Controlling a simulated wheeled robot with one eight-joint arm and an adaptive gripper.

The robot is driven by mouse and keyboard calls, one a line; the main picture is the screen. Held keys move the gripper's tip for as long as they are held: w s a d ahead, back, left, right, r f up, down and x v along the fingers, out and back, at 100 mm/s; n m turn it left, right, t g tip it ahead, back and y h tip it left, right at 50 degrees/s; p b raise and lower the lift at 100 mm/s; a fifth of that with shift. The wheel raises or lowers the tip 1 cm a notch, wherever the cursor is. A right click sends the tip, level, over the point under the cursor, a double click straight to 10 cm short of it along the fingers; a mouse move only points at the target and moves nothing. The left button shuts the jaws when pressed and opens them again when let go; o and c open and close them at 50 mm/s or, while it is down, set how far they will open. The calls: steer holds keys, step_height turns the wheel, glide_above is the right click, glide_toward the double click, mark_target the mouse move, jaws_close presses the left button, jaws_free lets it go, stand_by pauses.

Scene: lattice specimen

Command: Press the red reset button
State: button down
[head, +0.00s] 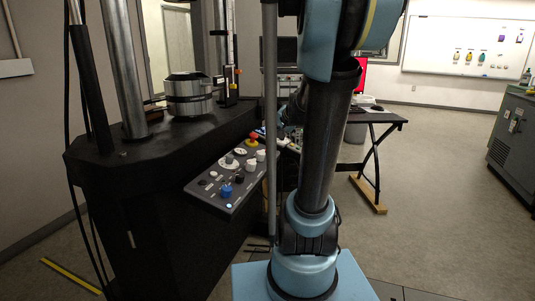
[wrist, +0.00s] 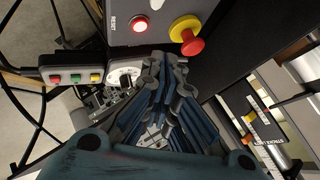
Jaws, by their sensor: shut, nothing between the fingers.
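My gripper (wrist: 165,64) is shut and empty. In the wrist picture its fingertips lie below and a little right of the button, with a visible gap between them. I cannot tell the depth of that gap. In the head view I cannot make out the reset button, and my arm covers part of that area.
A red and yellow emergency stop (wrist: 188,35) sits right of the reset button. A white dial (wrist: 125,70) is beside my fingertips. A small box (wrist: 72,77) with red, yellow and green buttons is at left. The larger control panel (head: 213,200) juts from the black machine (head: 110,175).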

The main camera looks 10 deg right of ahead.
steer(key=shift+m+t, duration=0.6)
steer(key=shift+m, duration=0.2)
steer(key=w, duration=0.1)
steer(key=w+d+r, duration=0.1)
steer(key=w, duration=0.1)
steer(key=w+d, duration=0.1)
steer(key=shift+w+d+r, duration=0.1)
steer(key=shift+w+r, duration=0.1)
steer(key=shift+r, duration=0.1)
glide_above(272, 153)
steer(key=shift+s+f, duration=0.15)
steer(key=shift+f, duration=2)
steer(key=shift+s+f, duration=0.1)
steer(key=shift+f, duration=2)
steer(key=shift+f, duration=0.65)
steer(key=shift+r, duration=0.75)
steer(key=shift+s+d+r, duration=0.15)
steer(key=shift+d+r, duration=0.05)
steer(key=shift+r, duration=0.6)
steer(key=shift+s+d+r, duration=0.1)
steer(key=shift+d+r, duration=0.1)
steer(key=shift+r, duration=0.6)
steer(key=shift+s+d+r, duration=0.15)
steer(key=shift+d+r, duration=0.05)
steer(key=shift+r, duration=0.6)
